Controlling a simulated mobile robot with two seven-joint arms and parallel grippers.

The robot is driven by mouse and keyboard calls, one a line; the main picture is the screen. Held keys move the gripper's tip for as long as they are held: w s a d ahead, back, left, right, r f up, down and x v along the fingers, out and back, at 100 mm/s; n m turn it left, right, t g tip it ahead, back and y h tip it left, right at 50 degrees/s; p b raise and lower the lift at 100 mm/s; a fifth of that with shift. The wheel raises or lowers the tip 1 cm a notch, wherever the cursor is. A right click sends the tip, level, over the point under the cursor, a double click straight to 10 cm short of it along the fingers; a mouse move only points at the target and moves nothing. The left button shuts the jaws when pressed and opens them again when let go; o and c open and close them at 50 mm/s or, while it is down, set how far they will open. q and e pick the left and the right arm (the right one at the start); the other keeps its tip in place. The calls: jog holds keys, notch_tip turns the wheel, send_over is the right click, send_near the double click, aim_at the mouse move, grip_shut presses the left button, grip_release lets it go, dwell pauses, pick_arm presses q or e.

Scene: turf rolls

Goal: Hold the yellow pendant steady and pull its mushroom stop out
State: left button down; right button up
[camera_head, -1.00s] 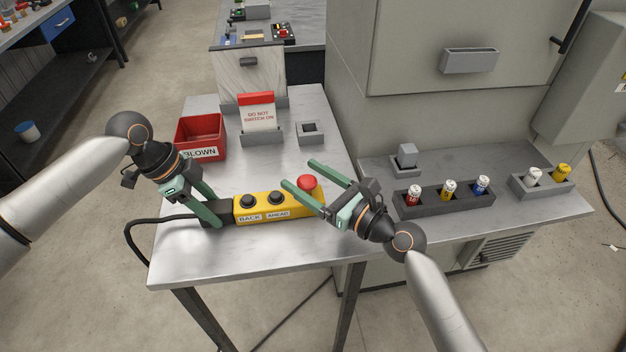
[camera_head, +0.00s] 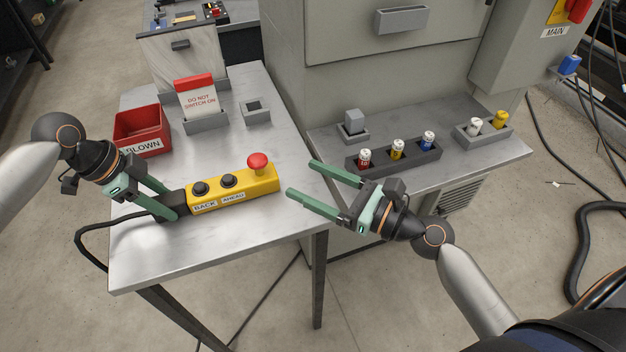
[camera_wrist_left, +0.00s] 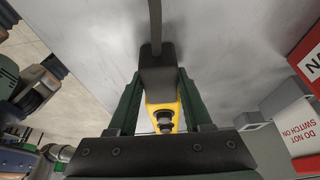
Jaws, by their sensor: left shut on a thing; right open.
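The yellow pendant (camera_head: 235,192) lies on the metal table, with two black buttons marked BACK and AHEAD. Its red mushroom stop (camera_head: 258,161) stands at its right end and shows in full. My left gripper (camera_head: 174,204) is shut on the pendant's dark cable end. In the left wrist view the fingers sit on both sides of that dark end (camera_wrist_left: 157,72), with the yellow body (camera_wrist_left: 165,115) beyond. My right gripper (camera_head: 300,180) is open and empty, to the right of the mushroom stop and apart from it, near the table's right edge.
A red BLOWN bin (camera_head: 142,131), a DO NOT SWITCH ON card (camera_head: 196,96) in its holder and a small grey socket block (camera_head: 256,112) stand at the back. A rack of fuses (camera_head: 394,156) is on the right ledge. The table front (camera_head: 220,235) is clear.

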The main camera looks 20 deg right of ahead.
pick_arm(q)
jog(key=shift+s+a+f, duration=0.1)
jog(key=shift+f, duration=0.25)
jog(key=c, duration=0.7)
grip_release()
jog(key=o, duration=0.5)
jog(key=shift+r, duration=0.15)
jog(key=shift+c, duration=0.2)
jog(key=shift+r, duration=0.15)
